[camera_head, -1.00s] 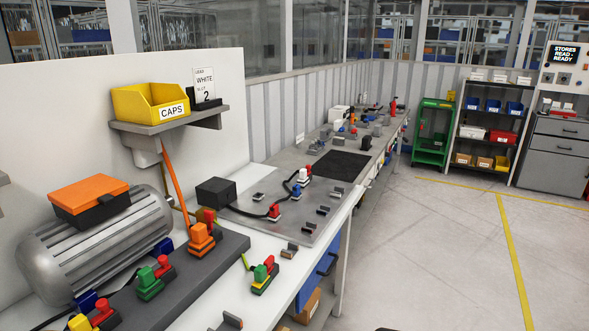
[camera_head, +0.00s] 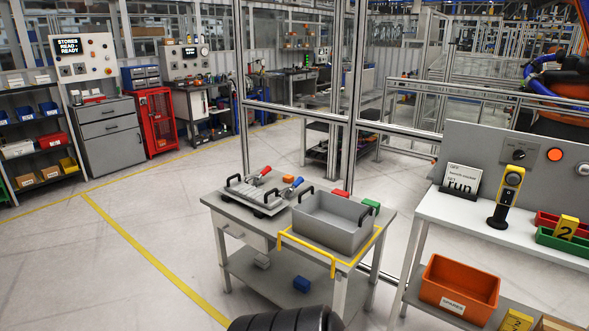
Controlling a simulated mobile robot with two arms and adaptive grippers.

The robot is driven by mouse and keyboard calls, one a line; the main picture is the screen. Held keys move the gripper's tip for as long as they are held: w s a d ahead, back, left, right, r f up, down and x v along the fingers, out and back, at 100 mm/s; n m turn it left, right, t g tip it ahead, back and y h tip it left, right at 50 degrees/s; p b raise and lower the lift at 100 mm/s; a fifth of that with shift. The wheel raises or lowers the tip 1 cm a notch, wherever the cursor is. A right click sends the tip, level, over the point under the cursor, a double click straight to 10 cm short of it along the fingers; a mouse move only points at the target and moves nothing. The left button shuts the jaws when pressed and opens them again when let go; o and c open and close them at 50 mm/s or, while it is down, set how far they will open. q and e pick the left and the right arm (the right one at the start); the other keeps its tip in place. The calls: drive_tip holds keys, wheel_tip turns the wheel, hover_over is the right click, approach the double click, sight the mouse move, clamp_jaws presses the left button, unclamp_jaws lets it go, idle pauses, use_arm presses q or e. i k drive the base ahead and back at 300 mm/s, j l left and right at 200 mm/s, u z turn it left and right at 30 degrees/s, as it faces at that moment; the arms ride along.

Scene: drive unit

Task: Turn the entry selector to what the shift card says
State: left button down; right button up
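A white card (camera_head: 462,180) leans in a dark stand on the white bench at the right. Its large word reads "run"; the smaller lines above it are hard to read. A black selector knob (camera_head: 519,154) sits on the grey upright panel (camera_head: 470,143) behind the bench; its pointer direction and markings are too small to tell. An orange round button (camera_head: 555,154) is to the knob's right. Neither of my grippers is in view.
A yellow-and-black handheld device (camera_head: 511,185) stands in front of the panel. A grey table (camera_head: 229,206) carries a grey tray (camera_head: 334,220) left of the bench. An orange crate (camera_head: 459,289) sits on the bench's lower shelf. Open floor (camera_head: 150,210) lies to the left.

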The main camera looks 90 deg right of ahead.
sight(518, 155)
drive_tip(key=z, duration=3.85)
